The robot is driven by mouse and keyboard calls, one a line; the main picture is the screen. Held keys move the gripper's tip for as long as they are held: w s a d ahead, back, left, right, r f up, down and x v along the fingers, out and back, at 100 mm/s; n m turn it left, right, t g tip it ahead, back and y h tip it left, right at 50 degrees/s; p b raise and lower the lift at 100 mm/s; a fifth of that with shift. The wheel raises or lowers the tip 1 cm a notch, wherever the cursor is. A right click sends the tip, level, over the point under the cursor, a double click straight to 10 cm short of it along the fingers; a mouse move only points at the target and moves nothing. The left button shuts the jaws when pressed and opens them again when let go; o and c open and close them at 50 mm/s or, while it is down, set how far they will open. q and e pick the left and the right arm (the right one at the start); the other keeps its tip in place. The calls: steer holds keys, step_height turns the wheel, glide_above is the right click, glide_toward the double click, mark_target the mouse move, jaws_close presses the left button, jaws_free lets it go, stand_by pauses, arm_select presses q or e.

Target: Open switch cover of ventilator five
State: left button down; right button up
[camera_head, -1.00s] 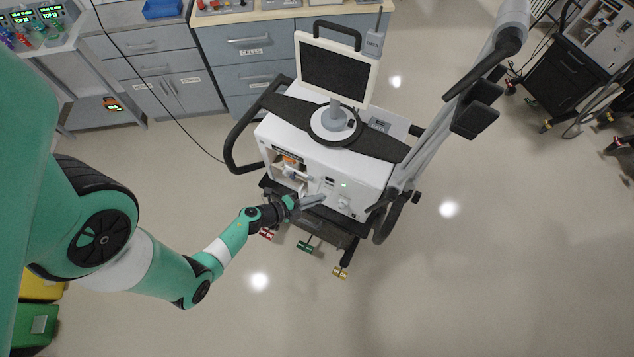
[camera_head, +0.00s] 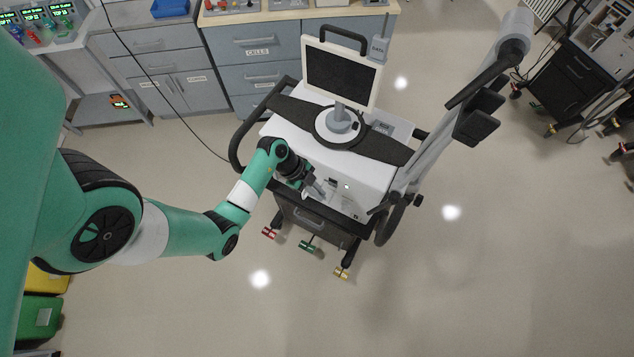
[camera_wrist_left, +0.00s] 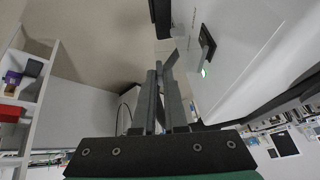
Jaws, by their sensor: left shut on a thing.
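The ventilator (camera_head: 375,185) is a white box on a dark cart, with a monitor (camera_head: 342,75) on top. My left gripper (camera_head: 314,190) is at its front face, just left of a small dark fitting (camera_head: 332,182) and a small light. In the left wrist view, the gripper fingers (camera_wrist_left: 161,88) are nearly together, closed on a thin grey piece (camera_wrist_left: 168,60), which I take for the switch cover. The dark fitting (camera_wrist_left: 207,44) and green light (camera_wrist_left: 204,71) are to its right on the white panel. The switch under the cover is hidden. My right gripper is not in view.
A boom arm (camera_head: 440,130) rises on the ventilator's right side. A black handle (camera_head: 237,150) bends around its left side. Castors with coloured pedals (camera_head: 308,246) stand below. Drawer cabinets (camera_head: 250,45) are behind.

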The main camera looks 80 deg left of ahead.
arm_select(q)
steer(key=shift+w+a+r+n+g+h, duration=0.15)
steer(key=shift+w+r+n+g+h, duration=0.05)
steer(key=shift+r+g+h, duration=0.25)
steer(key=shift+w+a+r+n+g+h, duration=0.2)
steer(key=shift+r+g+h, duration=0.1)
steer(key=shift+g+h, duration=0.2)
steer(key=c, duration=1)
jaws_free()
steer(key=shift+o, duration=0.2)
steer(key=shift+r, duration=0.15)
